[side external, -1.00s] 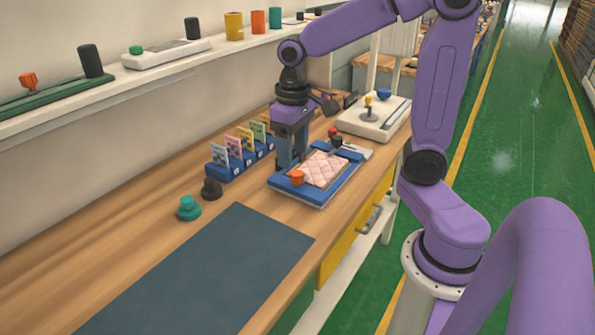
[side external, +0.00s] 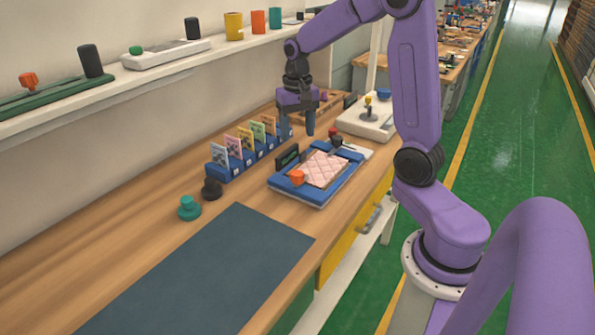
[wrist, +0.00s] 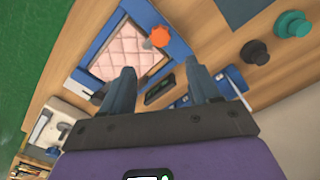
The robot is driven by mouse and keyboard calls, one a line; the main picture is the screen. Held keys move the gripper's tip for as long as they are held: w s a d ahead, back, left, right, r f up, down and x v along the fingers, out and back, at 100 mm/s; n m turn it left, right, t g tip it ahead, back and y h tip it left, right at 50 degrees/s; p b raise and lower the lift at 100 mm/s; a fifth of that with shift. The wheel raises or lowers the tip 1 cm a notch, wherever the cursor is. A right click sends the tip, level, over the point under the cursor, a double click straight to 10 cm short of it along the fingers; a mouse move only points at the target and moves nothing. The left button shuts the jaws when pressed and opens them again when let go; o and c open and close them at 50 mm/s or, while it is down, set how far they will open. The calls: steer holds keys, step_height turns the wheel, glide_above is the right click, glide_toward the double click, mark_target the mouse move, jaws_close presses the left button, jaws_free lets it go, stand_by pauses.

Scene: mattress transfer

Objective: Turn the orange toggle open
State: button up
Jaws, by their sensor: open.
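The orange toggle (side external: 297,177) sits on the near-left corner of the blue tray frame (side external: 312,197). A pink quilted pad (side external: 321,168) lies inside the frame. In the wrist view the orange toggle (wrist: 160,36) shows beyond my fingertips, at the corner of the blue frame beside the pink pad (wrist: 132,50). My gripper (side external: 298,137) is open and empty, raised above the bench behind the frame's far-left side and apart from the toggle. In the wrist view my gripper (wrist: 157,68) has its two fingers spread wide.
A small black box with a green display (side external: 287,159) stands beside the frame. A blue rack of cards (side external: 240,160) stands to the left. Black (side external: 212,189) and teal (side external: 188,208) knobs lie nearer. A white device (side external: 370,122) stands behind. The dark mat (side external: 215,270) is clear.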

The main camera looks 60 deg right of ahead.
mark_target(298, 173)
step_height(298, 173, down, 13)
steer(key=shift+f, duration=0.1)
stand_by(0.3)
steer(key=c, duration=1)
steer(key=shift+c, duration=0.2)
